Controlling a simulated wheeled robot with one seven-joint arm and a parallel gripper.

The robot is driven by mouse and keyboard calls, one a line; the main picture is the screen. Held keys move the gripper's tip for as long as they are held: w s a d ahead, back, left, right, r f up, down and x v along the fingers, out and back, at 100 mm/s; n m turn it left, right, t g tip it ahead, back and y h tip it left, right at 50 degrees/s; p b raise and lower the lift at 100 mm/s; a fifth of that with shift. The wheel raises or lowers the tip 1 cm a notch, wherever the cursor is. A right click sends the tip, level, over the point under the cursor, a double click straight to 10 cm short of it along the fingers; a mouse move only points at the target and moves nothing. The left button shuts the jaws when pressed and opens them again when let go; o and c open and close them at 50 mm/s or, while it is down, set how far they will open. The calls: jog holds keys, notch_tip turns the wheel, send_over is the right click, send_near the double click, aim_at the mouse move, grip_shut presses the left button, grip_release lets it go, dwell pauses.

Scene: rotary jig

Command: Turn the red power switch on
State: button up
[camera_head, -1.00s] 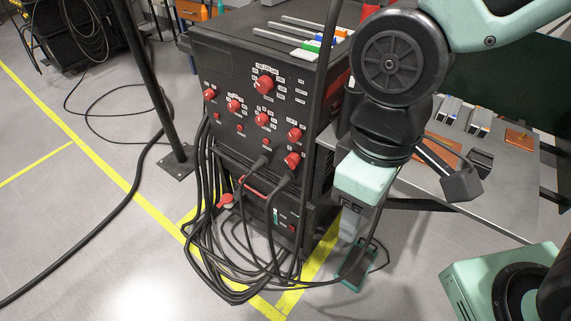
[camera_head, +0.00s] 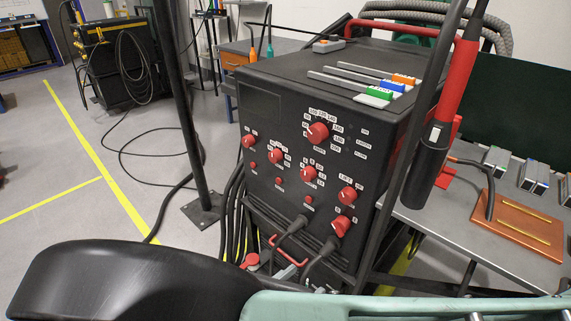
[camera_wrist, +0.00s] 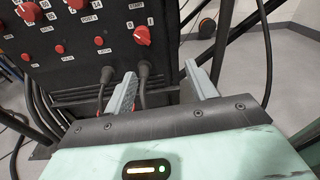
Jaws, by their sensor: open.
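The black machine (camera_head: 290,215) has several red knobs on its front panel. The lowest right red knob (camera_head: 341,226) also shows in the wrist view (camera_wrist: 142,36), where a 0 and a 1 are marked beside it; this looks like the red power switch. I cannot tell for certain which mark it points to. My gripper (camera_wrist: 160,70) is open and empty in the wrist view. Its two grey fingers point toward the lower panel, below and in front of that knob, and do not touch it.
Black cables (camera_wrist: 143,85) plug into the panel below the knob. A dark upright pole (camera_head: 185,110) stands left of the machine, and another post runs along its right side. A metal table (camera_head: 430,225) at the right holds an orange board (camera_head: 520,228).

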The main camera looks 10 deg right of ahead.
jog(key=w+a+n+t, duration=0.1)
jog(key=a+t, duration=0.1)
jog(key=b, duration=0.2)
send_near(337, 230)
jog(key=x, duration=0.9)
jog(key=shift+w+d+f, duration=0.1)
jog(key=shift+w+d, duration=0.15)
jog(key=c, duration=1)
